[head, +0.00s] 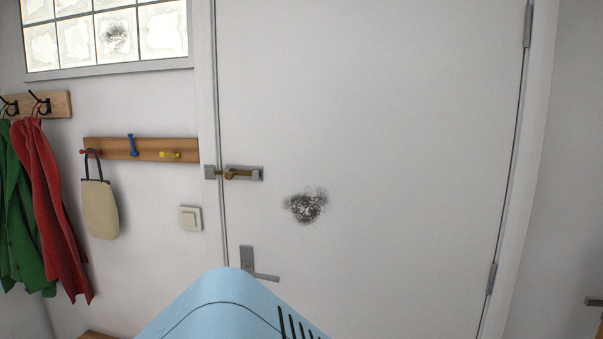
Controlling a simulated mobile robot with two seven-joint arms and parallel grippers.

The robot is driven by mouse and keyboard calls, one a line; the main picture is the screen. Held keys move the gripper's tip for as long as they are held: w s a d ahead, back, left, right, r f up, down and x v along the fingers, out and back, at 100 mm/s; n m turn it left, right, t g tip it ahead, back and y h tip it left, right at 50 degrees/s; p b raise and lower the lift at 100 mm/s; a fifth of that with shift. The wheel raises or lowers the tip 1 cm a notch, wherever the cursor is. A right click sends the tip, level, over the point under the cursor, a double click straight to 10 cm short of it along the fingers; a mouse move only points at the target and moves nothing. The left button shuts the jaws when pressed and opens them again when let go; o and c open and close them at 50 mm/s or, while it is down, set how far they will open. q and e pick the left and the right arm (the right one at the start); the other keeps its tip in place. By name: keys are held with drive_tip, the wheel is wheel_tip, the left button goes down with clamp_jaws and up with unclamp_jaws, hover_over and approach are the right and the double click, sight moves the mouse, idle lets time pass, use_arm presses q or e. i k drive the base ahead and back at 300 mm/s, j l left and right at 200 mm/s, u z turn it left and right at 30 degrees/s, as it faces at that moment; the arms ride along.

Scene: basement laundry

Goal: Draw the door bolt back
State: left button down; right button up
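The door bolt (238,174) is a brass rod with a round knob on a grey plate, at the left edge of the white door (400,130). Its rod reaches left across the gap towards a grey keeper (210,172) on the frame. The door looks shut. A grey lever handle (260,275) sits on the door below the bolt. Neither of my grippers shows in the head view.
A light blue rounded body (220,310) with dark slots fills the bottom centre and hides what lies behind it. Left of the door are a light switch (190,218), a peg rail (120,149) with a beige bag (100,208), and red (48,200) and green (20,220) coats.

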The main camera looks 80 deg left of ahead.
sight(230, 175)
drive_tip(key=u, duration=3)
